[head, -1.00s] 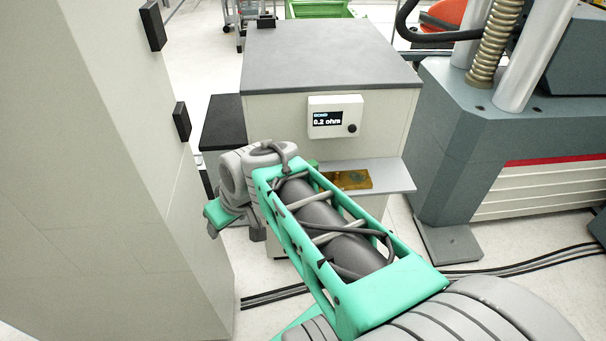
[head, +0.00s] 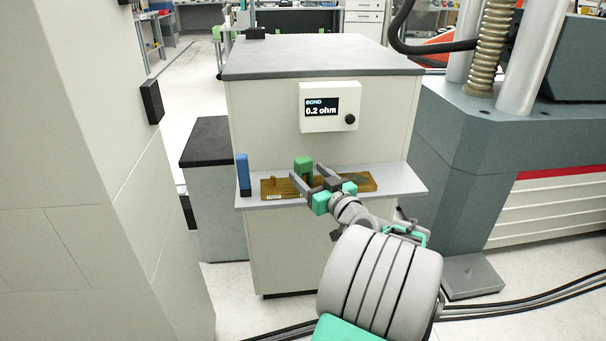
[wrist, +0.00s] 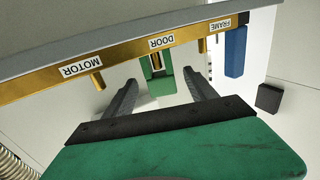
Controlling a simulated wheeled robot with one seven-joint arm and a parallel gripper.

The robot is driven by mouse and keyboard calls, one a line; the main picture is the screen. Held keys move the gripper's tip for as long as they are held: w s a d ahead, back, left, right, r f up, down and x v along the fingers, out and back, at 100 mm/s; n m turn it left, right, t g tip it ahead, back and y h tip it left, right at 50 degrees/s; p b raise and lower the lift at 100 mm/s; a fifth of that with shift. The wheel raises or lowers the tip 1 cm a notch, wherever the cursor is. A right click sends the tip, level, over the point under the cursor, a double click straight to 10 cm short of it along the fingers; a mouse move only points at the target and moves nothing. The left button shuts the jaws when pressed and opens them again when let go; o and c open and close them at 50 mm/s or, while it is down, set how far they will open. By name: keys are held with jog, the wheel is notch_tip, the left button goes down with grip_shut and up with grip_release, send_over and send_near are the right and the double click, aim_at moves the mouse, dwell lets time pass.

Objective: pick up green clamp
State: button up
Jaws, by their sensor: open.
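The green clamp (head: 303,164) stands upright at the brass bar (head: 364,181) on the shelf. In the wrist view the green clamp (wrist: 147,86) is at the post by the DOOR label. My gripper (head: 306,176) is open, its two fingers pointing toward the clamp. In the wrist view my gripper (wrist: 160,80) has the clamp in the gap between its fingertips, with room on both sides. I cannot tell how deep the clamp is between the fingers. The fingers and palm hide part of the bar in the head view.
A blue clamp (head: 243,174) stands at the left end of the shelf (head: 268,202). The bar (wrist: 115,66) also carries MOTOR and FRAME labels with posts. A meter (head: 331,107) reading 0.2 ohm is on the cabinet (head: 258,115) above. A large grey machine (head: 478,150) stands right.

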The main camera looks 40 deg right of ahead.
jog(key=shift+x, duration=0.95)
grip_shut()
